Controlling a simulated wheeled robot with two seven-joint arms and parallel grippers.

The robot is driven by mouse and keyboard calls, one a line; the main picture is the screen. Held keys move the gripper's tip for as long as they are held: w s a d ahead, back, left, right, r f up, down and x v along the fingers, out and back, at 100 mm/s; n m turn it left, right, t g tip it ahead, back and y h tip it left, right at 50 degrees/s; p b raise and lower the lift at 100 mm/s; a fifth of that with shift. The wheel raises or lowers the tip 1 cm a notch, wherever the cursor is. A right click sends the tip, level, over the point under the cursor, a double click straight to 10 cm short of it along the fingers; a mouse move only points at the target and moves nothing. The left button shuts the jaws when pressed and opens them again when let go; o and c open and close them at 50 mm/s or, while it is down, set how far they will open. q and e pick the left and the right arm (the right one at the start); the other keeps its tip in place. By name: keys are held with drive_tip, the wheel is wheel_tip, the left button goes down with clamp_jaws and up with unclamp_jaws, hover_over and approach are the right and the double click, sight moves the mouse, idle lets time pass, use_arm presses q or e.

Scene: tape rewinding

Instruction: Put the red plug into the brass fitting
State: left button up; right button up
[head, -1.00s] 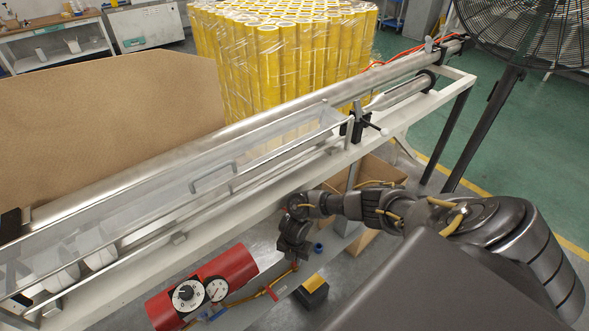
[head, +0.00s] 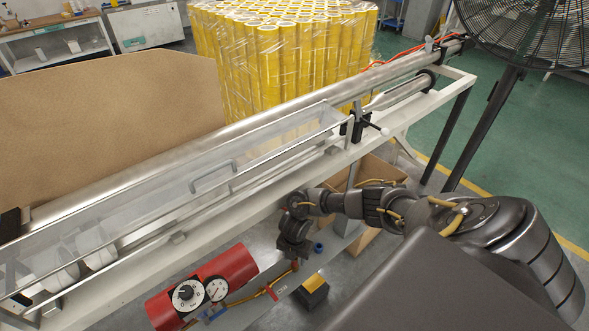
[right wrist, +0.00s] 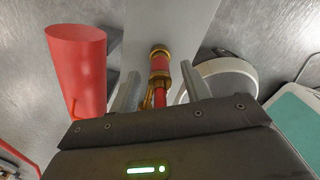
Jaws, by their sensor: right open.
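In the right wrist view, a red and brass assembly stands in line between my jaws. A brass collar with a dark opening, the brass fitting (right wrist: 160,51), is at its far end. A red section, which looks like the red plug (right wrist: 160,65), adjoins it, with more brass and red nearer me. I cannot tell how deeply the plug sits. My right gripper (right wrist: 160,85) is open, its fingers on either side, apart from the assembly. In the head view my right gripper (head: 294,256) points down just above the brass piece (head: 294,266). My left gripper is out of view.
A red cylinder (head: 222,274) with a dial and gauge lies left of the gripper. A blue cap (head: 318,248) and a black-and-yellow block (head: 313,290) are close by on the right. The machine's white rail (head: 250,188) runs behind the arm.

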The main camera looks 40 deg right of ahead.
wheel_tip(320, 180, up, 10)
drive_tip(key=shift+p, duration=0.55)
drive_tip(key=shift+a, duration=0.1)
